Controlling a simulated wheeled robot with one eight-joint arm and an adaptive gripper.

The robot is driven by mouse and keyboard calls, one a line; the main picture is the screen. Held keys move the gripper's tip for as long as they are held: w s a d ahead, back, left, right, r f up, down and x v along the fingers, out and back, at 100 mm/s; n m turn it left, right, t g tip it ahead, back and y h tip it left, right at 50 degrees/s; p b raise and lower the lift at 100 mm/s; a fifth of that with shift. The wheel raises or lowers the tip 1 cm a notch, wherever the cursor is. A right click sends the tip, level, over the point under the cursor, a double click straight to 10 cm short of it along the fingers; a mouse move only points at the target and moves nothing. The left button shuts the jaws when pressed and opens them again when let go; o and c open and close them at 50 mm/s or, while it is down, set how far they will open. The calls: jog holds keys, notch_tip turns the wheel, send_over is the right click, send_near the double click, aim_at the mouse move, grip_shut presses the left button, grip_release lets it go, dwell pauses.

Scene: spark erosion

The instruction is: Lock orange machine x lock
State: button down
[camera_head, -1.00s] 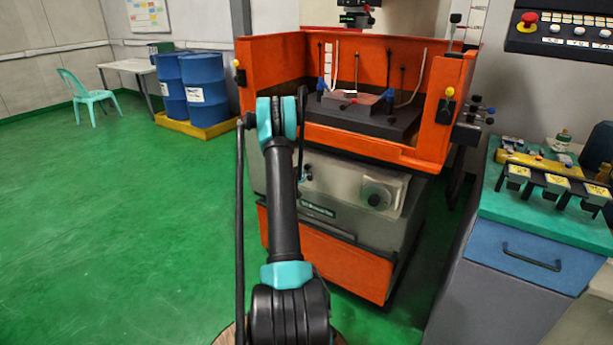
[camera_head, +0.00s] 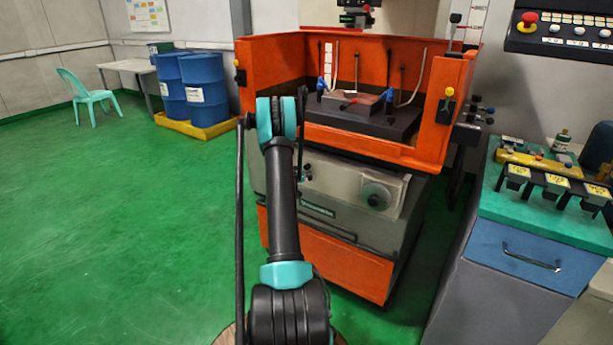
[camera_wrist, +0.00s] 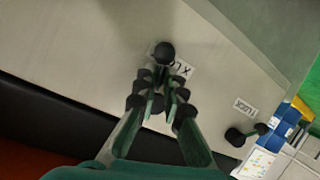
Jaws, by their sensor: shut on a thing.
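The orange machine (camera_head: 455,115) stands ahead in the head view, with an orange tank above a grey body. In the wrist view, the x lock (camera_wrist: 165,53) shows as a black round knob beside a white label (camera_wrist: 180,66) with partly covered lettering. My gripper (camera_wrist: 163,90) is shut on the x lock, its fingertips close together just below the knob. The fingers hide the lower part of the lock. In the head view my arm hides part of the machine front, and the grip is too small to make out.
A second black lock lever (camera_wrist: 245,133) with its own label (camera_wrist: 245,107) sits to the right in the wrist view. A blue drawer cabinet (camera_head: 515,255) stands at right. Green floor (camera_head: 120,240) is free at left.

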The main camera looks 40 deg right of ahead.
jog(key=shift+s+d+r+n+g+h, duration=0.1)
jog(key=shift+s+r+n+g+h, duration=0.15)
jog(key=shift+n+g, duration=0.55)
jog(key=shift+s+d+r+n+g+h, duration=0.15)
jog(key=shift+s+n+g+h, duration=0.2)
jog(key=shift+n, duration=0.75)
jog(key=shift+w, duration=0.1)
jog(key=c, duration=1.9)
grip_release()
jog(key=shift+a+r, duration=0.1)
jog(key=shift+a, duration=0.05)
jog(key=v, duration=1.2)
jog(key=shift+w+r, duration=0.1)
